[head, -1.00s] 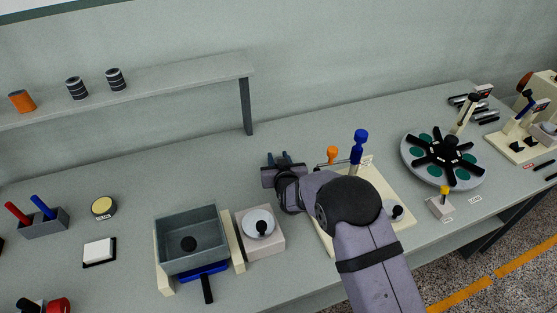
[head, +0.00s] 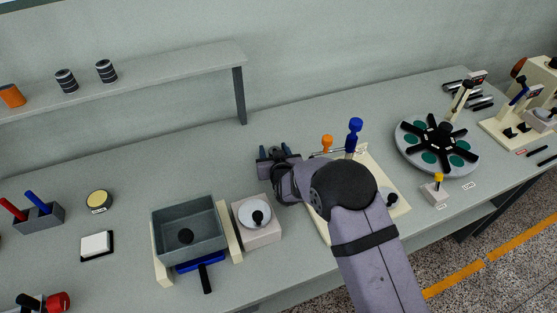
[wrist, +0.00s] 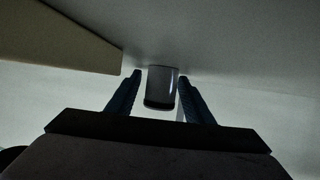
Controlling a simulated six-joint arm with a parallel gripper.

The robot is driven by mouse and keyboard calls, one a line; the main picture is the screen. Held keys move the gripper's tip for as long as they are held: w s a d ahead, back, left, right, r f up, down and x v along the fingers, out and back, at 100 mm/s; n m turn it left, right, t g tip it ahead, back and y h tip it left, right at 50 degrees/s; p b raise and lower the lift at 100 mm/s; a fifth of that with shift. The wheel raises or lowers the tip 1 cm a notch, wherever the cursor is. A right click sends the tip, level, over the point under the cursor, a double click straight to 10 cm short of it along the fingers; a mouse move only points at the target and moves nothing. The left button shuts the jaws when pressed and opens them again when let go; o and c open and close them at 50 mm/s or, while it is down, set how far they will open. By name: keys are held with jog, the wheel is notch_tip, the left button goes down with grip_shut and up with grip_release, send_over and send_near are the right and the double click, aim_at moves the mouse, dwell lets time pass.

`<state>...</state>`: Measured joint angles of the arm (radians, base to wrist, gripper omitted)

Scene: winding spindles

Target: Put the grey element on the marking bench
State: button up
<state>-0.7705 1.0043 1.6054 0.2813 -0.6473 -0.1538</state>
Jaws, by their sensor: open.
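My gripper (head: 272,152) is low over the bench, left of a cream board with an orange knob and a blue-handled post. In the wrist view its two dark fingers (wrist: 161,95) stand apart on either side of a dark grey cylinder (wrist: 161,88), which looks like the grey element. A narrow gap shows beside it, and I cannot tell whether either finger touches it. In the head view this cylinder is hidden by my gripper. I cannot tell for certain which station is the marking bench.
The cream board (head: 388,185) lies close to my arm. A white block with a round disc (head: 257,215) and a grey bin (head: 186,228) stand left of it. A round turntable (head: 437,147) and grey bars (head: 482,103) are at right. A raised shelf (head: 150,72) runs behind.

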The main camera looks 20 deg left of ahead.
jog(key=v, duration=0.3)
jog(key=b+v, duration=0.1)
jog(key=v, duration=0.3)
jog(key=b+v, duration=0.1)
jog(key=v, duration=0.3)
jog(key=shift+r, duration=0.3)
jog(key=shift+d+r+p, duration=0.15)
jog(key=shift+r+p, duration=0.2)
jog(key=d+r+n+g+h+p, duration=0.1)
jog(key=d+r+h+p, duration=0.1)
jog(key=d+r+p, duration=0.45)
jog(key=s+d+f+g+b, duration=0.1)
jog(key=d, duration=0.3)
jog(key=s+d+f+m+g+h+b, duration=0.1)
jog(key=d+f, duration=0.1)
jog(key=d, duration=0.3)
jog(key=s+d+f+m+g+h+b, duration=0.1)
jog(key=d+f, duration=0.1)
jog(key=d, duration=0.2)
jog(key=shift+s+d, duration=0.25)
jog(key=shift+d, duration=0.15)
jog(key=s+d+f+m+g+h+b, duration=0.2)
jog(key=s+d+m+g, duration=0.3)
jog(key=s+d, duration=1.3)
jog(key=shift+d+m+g+h+b, duration=0.15)
jog(key=shift+m+g+h+b, duration=0.2)
jog(key=shift+g+h, duration=0.55)
